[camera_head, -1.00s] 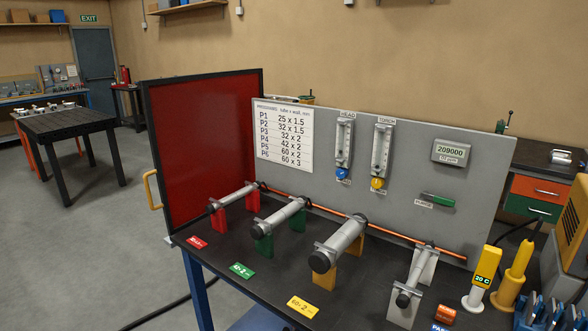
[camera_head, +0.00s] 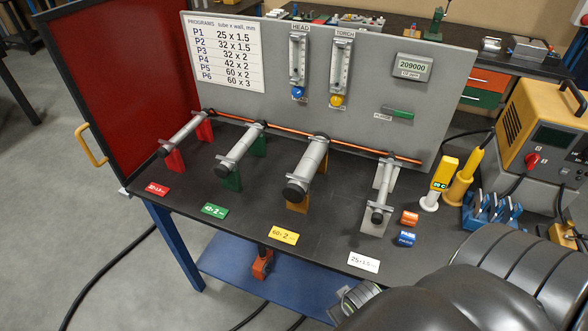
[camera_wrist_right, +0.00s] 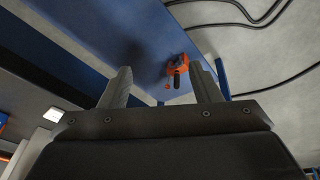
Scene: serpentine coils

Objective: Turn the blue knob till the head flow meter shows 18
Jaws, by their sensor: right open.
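The blue knob (camera_head: 298,92) sits below the flow meter labelled HEAD (camera_head: 298,58) on the upright grey panel (camera_head: 375,100). The meter's reading is too small to make out. A yellow knob (camera_head: 336,100) sits below the TORCH flow meter (camera_head: 341,62) to its right. My right arm enters the head view at the lower right, and its gripper is not seen there. In the right wrist view my right gripper (camera_wrist_right: 168,88) is open and empty, its two fingers apart, low near the blue lower shelf (camera_wrist_right: 125,35). My left gripper is in neither view.
Several tubes on coloured supports stand on the black bench (camera_head: 330,225) in front of the panel. A yellow machine (camera_head: 545,125) stands at right. An orange tool (camera_head: 262,265) is on the lower shelf.

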